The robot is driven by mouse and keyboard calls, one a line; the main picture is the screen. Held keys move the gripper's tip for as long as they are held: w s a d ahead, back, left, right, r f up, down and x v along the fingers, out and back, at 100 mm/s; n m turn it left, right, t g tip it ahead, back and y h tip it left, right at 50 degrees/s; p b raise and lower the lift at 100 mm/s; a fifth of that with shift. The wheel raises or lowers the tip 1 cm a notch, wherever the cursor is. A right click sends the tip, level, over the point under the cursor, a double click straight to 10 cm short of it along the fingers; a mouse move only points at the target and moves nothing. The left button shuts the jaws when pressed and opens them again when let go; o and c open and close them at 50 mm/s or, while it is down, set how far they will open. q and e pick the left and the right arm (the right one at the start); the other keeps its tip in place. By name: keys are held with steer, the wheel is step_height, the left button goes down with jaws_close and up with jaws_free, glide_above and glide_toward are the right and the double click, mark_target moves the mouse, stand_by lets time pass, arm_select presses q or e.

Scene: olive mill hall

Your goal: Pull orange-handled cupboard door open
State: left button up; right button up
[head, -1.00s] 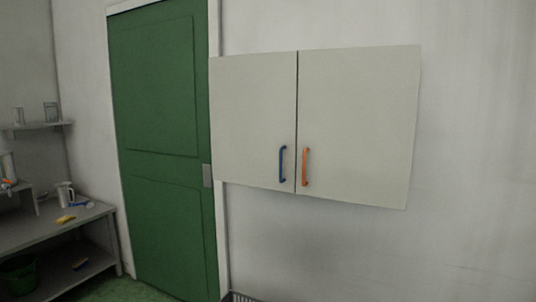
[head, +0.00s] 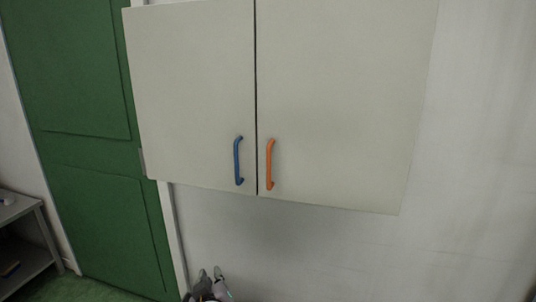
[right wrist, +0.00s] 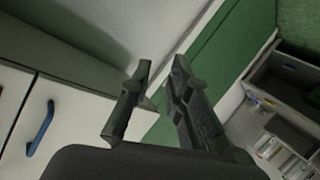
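The white wall cupboard has two shut doors. The right door (head: 340,100) carries a vertical orange handle (head: 270,164) near its lower left corner. The left door (head: 190,95) carries a blue handle (head: 238,160) just beside it, across the narrow gap. My right gripper (head: 210,272) shows at the bottom of the head view, below the cupboard and apart from both handles. In the right wrist view its two fingers (right wrist: 162,66) stand apart with nothing between them. The blue handle also shows there at the left (right wrist: 40,128). My left gripper is out of view.
A green door (head: 85,160) in a white frame is left of the cupboard. A grey shelf bench (head: 25,240) stands at the lower left. The wall (head: 480,150) right of the cupboard is bare.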

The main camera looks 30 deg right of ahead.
steer(key=s+d+r+m+t+h+p, duration=0.1)
steer(key=s+d+r+m+h, duration=0.1)
steer(key=r, duration=0.6)
steer(key=s+d+r+m+h, duration=0.1)
steer(key=s+d+r+m, duration=0.1)
steer(key=r, duration=0.7)
steer(key=m+h+p, duration=0.1)
steer(key=m+h, duration=0.2)
steer(key=m, duration=0.2)
glide_toward(269, 163)
steer(key=shift+n, duration=0.3)
steer(key=p+x, duration=0.4)
steer(key=x, duration=0.6)
steer(key=shift+w+d+p, duration=0.15)
steer(key=shift+w+p, duration=0.15)
steer(key=shift+p, duration=0.1)
steer(key=shift+c, duration=0.4)
jaws_close()
